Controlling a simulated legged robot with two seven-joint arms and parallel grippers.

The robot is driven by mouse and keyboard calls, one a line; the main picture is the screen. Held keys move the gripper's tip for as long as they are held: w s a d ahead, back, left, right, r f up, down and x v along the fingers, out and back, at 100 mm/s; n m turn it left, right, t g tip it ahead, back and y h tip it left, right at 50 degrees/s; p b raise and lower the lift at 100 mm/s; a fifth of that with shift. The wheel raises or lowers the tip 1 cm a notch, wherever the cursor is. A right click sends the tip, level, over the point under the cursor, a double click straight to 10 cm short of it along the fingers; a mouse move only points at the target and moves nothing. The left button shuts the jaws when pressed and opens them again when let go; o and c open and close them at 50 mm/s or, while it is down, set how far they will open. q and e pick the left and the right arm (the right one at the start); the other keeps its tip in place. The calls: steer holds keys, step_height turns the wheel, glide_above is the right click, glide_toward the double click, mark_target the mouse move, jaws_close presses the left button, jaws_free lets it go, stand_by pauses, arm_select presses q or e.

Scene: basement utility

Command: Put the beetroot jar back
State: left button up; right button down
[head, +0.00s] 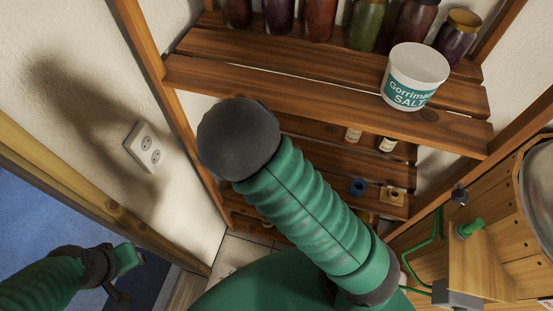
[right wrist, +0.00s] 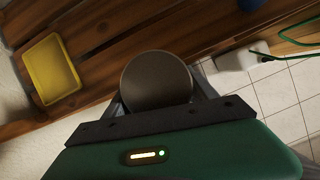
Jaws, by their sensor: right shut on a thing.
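In the right wrist view my right gripper (right wrist: 158,98) is shut on a jar (right wrist: 157,78), seen end-on as a dull grey-brown round lid between the fingers. Its contents and label are hidden, so I cannot confirm it is the beetroot jar. Wooden boards show beyond it. In the head view my right arm covers the middle, and its gripper and the held jar are hidden. My left gripper (head: 122,268) is low at the left, away from the shelves; its fingers are unclear. The wooden shelf unit (head: 300,95) carries several filled jars (head: 320,18) in a row on its upper shelf.
A white salt tub (head: 413,78) stands at the shelf's front right. Small bottles (head: 387,145) and a blue ring (head: 358,187) are lower down. A yellow tray (right wrist: 50,68) shows in the wrist view. A wall socket (head: 145,146) is left; a wooden bench (head: 490,265) is right.

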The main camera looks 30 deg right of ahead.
steer(key=w+d+p, duration=0.1)
steer(key=w, duration=0.3)
steer(key=w+d+f+p, duration=0.1)
steer(key=w+d+p, duration=0.1)
steer(key=w, duration=0.2)
steer(key=w+d+p, duration=0.1)
steer(key=w+p, duration=0.1)
steer(key=w, duration=0.2)
steer(key=shift+w+d+f, duration=0.2)
steer(key=shift+w+d, duration=0.05)
steer(key=shift+d, duration=0.1)
step_height(320, 180, down, 3)
steer(key=shift+s+r+p, duration=0.1)
steer(key=shift+p, duration=0.3)
steer(key=c, duration=0.7)
jaws_free()
steer(key=shift+a, duration=0.15)
steer(key=o, duration=0.4)
steer(key=shift+o, duration=0.2)
